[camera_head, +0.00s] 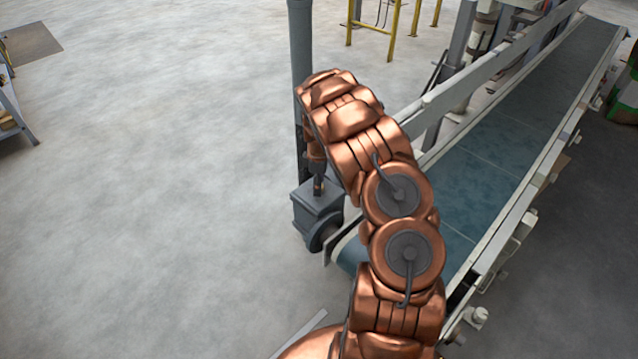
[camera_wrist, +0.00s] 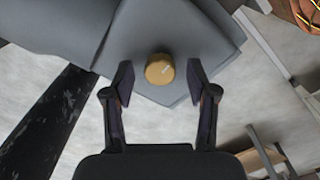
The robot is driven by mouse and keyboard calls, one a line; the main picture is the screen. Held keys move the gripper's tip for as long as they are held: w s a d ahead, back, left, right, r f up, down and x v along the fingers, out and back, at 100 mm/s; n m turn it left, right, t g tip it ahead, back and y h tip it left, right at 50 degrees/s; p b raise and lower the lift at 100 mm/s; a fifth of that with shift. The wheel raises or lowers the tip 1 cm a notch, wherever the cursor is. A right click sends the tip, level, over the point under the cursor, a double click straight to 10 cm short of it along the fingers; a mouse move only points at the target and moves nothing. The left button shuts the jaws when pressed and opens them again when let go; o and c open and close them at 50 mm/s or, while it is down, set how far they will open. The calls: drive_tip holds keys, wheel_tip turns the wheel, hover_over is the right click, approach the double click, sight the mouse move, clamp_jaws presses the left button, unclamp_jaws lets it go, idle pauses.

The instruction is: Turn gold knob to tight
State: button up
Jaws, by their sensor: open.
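The gold knob (camera_wrist: 160,70) is a small round knob with a light mark on its face, set on a grey housing (camera_wrist: 150,32) in the wrist view. My gripper (camera_wrist: 160,82) is open, with one dark finger on each side of the knob and a visible gap at both sides. The fingertips look level with the knob in the picture; their depth to it is hard to tell. In the head view the grey housing (camera_head: 318,205) stands at the near end of the conveyor, and my arm hides the knob there.
A conveyor (camera_head: 490,170) with a blue-green belt and pale side rails runs to the upper right. A grey post (camera_head: 300,40) rises behind the housing. Yellow railings (camera_head: 393,30) stand at the back. The concrete floor (camera_head: 140,180) on the left is clear.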

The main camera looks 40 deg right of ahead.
clamp_jaws()
idle(0.4)
